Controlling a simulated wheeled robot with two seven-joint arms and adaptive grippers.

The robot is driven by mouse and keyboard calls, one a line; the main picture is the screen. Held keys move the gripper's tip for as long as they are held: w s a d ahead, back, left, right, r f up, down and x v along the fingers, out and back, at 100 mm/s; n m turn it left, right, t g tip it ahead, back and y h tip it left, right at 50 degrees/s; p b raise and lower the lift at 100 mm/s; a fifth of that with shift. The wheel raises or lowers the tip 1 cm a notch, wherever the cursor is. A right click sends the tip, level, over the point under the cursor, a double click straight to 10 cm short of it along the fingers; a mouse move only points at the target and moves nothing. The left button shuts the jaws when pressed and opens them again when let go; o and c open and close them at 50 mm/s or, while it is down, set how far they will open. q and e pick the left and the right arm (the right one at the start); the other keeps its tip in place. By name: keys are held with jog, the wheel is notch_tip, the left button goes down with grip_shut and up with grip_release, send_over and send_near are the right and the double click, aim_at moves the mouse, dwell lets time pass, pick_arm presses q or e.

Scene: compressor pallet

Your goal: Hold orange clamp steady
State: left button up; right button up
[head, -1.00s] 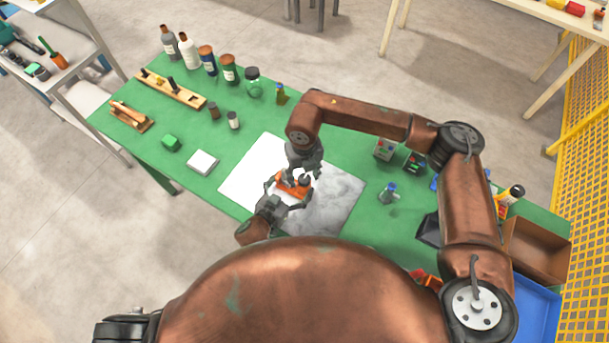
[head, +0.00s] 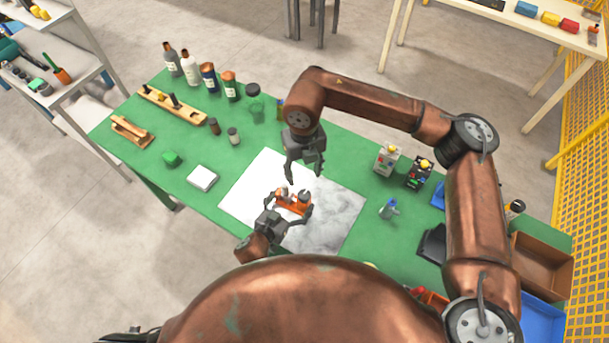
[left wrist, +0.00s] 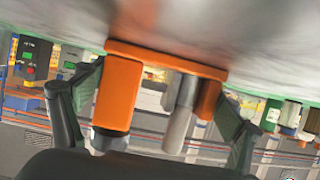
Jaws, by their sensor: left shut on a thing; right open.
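The orange clamp (head: 292,204) rests on the white marbled slab (head: 335,226) in the middle of the green table. My left gripper (head: 284,209) is shut on the clamp from its near side. In the left wrist view, the orange clamp (left wrist: 124,92) shows between the fingers of my left gripper (left wrist: 155,118), with a grey cylinder (left wrist: 180,110) beside its orange post. My right gripper (head: 305,174) is open and empty above the slab, behind the clamp and apart from it.
A small bottle (head: 389,208) stands right of the slab. A brown bin (head: 541,265) is at the right.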

pick_arm(q)
jog(key=o, duration=1.5)
